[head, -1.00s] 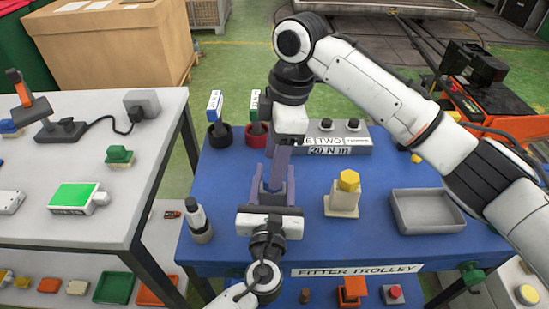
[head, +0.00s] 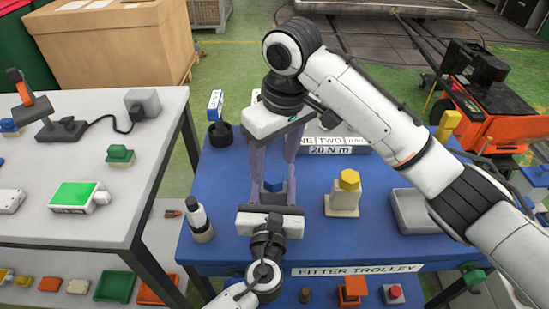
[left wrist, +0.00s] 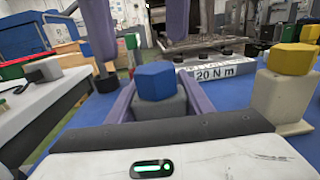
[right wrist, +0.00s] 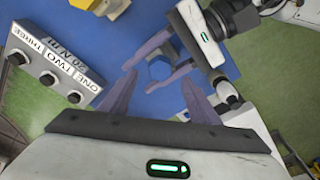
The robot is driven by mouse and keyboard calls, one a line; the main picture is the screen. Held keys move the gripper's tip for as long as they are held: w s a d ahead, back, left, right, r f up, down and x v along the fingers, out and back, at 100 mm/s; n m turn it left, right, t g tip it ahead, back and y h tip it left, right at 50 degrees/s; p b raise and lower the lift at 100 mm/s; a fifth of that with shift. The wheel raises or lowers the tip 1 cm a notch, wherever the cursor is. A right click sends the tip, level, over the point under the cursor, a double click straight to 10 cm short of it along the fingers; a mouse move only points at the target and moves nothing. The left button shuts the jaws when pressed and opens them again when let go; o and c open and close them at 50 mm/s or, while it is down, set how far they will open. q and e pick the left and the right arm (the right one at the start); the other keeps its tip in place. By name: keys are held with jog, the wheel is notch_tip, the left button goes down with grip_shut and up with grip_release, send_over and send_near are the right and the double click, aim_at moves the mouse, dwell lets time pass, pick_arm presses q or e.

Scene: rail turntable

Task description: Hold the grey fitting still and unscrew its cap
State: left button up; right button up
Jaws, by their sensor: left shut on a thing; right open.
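The grey fitting (left wrist: 158,108) stands upright on the blue trolley top with a blue hex cap (left wrist: 156,80) on it. The cap also shows in the right wrist view (right wrist: 158,69) and, small, in the head view (head: 273,184). My left gripper (left wrist: 158,98) is shut on the grey fitting, one purple finger on each side of it, below the cap. My right gripper (head: 274,165) points down over the fitting. Its purple fingers are open and spread wide, above and either side of the cap, seemingly not touching it. In the head view the fitting's body is mostly hidden.
A pale block with a yellow hex cap (head: 346,196) stands right of my grippers, with a grey tray (head: 410,212) beyond it. A 20 N m button box (head: 335,147) is behind. A white-and-black bottle-like item (head: 199,222) stands at the left. A dark cup (head: 220,136) stands at the back left.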

aim_at(274, 177)
jog(key=m, duration=0.5)
jog(key=shift+s+a+h, duration=0.1)
jog(key=shift+a+h, duration=0.05)
jog(key=shift+h, duration=0.25)
jog(key=m, duration=0.4)
jog(key=shift+h, duration=0.3)
jog(key=shift+f, duration=0.1)
jog(key=shift+f, duration=1.95)
jog(key=c, duration=1.2)
jog(key=n, duration=0.3)
jog(key=shift+n, duration=0.4)
jog(key=shift+c, duration=0.7)
jog(key=shift+n+y, duration=0.5)
jog(key=shift+n, duration=0.7)
